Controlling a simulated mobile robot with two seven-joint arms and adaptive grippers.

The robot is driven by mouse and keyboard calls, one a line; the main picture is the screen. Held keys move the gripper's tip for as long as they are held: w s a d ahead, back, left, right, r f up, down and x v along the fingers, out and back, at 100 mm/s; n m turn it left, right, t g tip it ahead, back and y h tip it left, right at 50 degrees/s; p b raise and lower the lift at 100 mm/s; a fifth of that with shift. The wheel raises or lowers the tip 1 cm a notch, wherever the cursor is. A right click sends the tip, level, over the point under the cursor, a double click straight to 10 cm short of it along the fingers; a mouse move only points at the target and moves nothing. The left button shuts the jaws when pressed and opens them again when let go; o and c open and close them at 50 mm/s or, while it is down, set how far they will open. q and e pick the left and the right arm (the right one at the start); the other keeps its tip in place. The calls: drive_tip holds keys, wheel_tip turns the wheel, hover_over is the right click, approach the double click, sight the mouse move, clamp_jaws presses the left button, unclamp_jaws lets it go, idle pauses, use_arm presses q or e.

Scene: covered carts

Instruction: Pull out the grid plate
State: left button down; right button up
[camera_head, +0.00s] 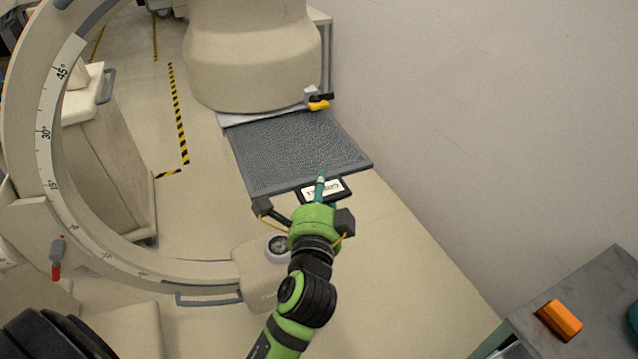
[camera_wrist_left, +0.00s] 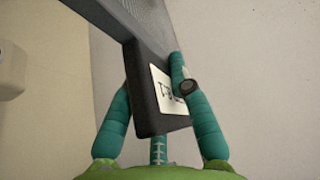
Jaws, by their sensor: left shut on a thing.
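The grid plate (camera_head: 290,148) is a flat dark grey mesh panel lying in front of the beige housing in the head view. Its black handle (camera_head: 341,187), with a white label, is on its near edge. My left gripper (camera_head: 320,188) is green and teal and is shut on this handle. In the left wrist view the teal fingers (camera_wrist_left: 163,95) lie on both sides of the black handle (camera_wrist_left: 147,90), one finger across the label. Part of the handle is hidden behind the fingers. My right gripper is not in view.
A large curved beige arm with angle marks (camera_head: 42,130) stands at the left. A yellow latch (camera_head: 318,105) is by the plate's far edge. A wall is close on the right. A grey cart top (camera_head: 600,300) with an orange block (camera_head: 560,320) is at the lower right.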

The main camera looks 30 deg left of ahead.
sight(328, 195)
use_arm(q)
drive_tip(key=shift+s+d, duration=0.5)
drive_tip(key=shift+d, duration=0.1)
drive_tip(key=shift+s+d, duration=0.15)
drive_tip(key=shift+s+d+b, duration=0.25)
drive_tip(key=shift+d+b, duration=0.05)
drive_tip(key=shift+s+d+r, duration=0.1)
drive_tip(key=shift+s+d, duration=0.05)
idle(0.4)
